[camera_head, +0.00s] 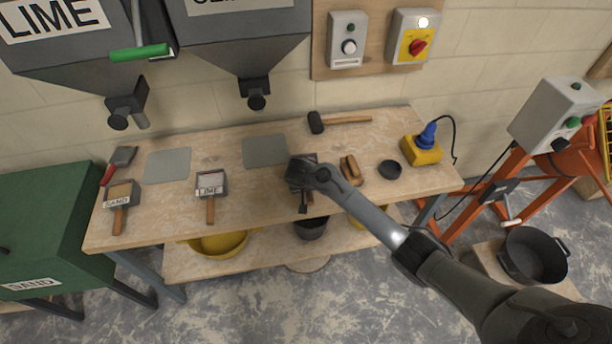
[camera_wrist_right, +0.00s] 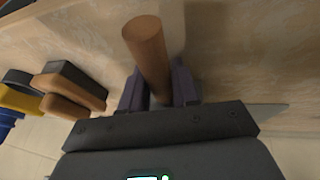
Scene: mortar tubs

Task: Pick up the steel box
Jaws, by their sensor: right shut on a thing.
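My right gripper (camera_head: 303,207) is over the middle-right of the workbench, pointing down. In the right wrist view the gripper (camera_wrist_right: 158,92) is shut on a round wooden handle (camera_wrist_right: 148,50), with a finger on each side of it. The steel box belonging to this handle is mostly hidden under my wrist in the head view. Two similar open steel boxes with wooden handles lie to the left: one labelled LIME (camera_head: 212,183) and one labelled SAND (camera_head: 121,192). Whether the held handle is clear of the bench cannot be told. My left gripper is not in view.
A wooden brush (camera_head: 351,170), a dark round bowl (camera_head: 390,169) and a yellow block with a blue plug (camera_head: 424,151) are close on the right. A mallet (camera_head: 340,121) lies behind. Grey plates (camera_head: 265,150) lie at the back left. Hoppers (camera_head: 245,45) hang above.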

